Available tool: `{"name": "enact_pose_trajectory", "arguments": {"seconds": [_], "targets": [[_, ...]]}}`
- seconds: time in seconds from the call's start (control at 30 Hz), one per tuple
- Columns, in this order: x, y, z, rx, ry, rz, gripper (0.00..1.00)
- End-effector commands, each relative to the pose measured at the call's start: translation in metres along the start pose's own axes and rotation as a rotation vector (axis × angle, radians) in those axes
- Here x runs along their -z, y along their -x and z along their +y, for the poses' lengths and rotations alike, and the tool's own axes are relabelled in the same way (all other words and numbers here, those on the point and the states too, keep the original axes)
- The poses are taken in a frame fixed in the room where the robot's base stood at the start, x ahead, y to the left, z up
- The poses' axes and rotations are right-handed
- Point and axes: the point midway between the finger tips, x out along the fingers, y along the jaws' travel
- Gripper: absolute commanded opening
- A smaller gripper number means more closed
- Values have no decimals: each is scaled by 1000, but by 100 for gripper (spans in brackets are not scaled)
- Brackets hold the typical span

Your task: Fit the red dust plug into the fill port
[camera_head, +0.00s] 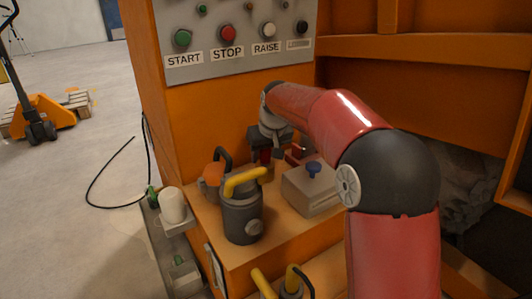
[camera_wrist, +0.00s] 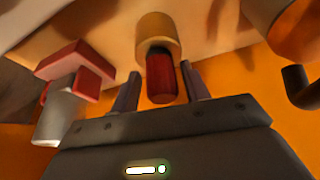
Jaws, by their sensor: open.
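A red cylinder, which looks like the dust plug (camera_wrist: 160,80), stands end-on to a tan round collar (camera_wrist: 157,32) in the wrist view. The collar may be the fill port, and a dark band shows where the two meet. I cannot tell how deep the plug sits. My gripper (camera_wrist: 160,88) is open, with one finger on each side of the plug and gaps visible beside it. In the head view my gripper (camera_head: 264,150) is low over the back of the orange ledge, and a bit of the red plug (camera_head: 262,157) shows there. The collar is hidden in that view.
A red block on a silver cylinder (camera_wrist: 62,115) is close beside my gripper. A grey canister with a yellow handle (camera_head: 242,215), an orange round part (camera_head: 212,172) and a beige box with a blue knob (camera_head: 312,190) crowd the ledge. The button panel (camera_head: 235,40) is above.

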Motion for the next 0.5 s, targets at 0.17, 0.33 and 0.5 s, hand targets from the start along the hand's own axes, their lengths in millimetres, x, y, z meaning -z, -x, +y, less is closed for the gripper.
{"name": "enact_pose_trajectory", "arguments": {"seconds": [0.17,0.33,0.5], "targets": [[-1,18,-3,6,3,-2,52],[0,49,-1,2,1,1,52],[0,71,1,0,-1,2,52]]}}
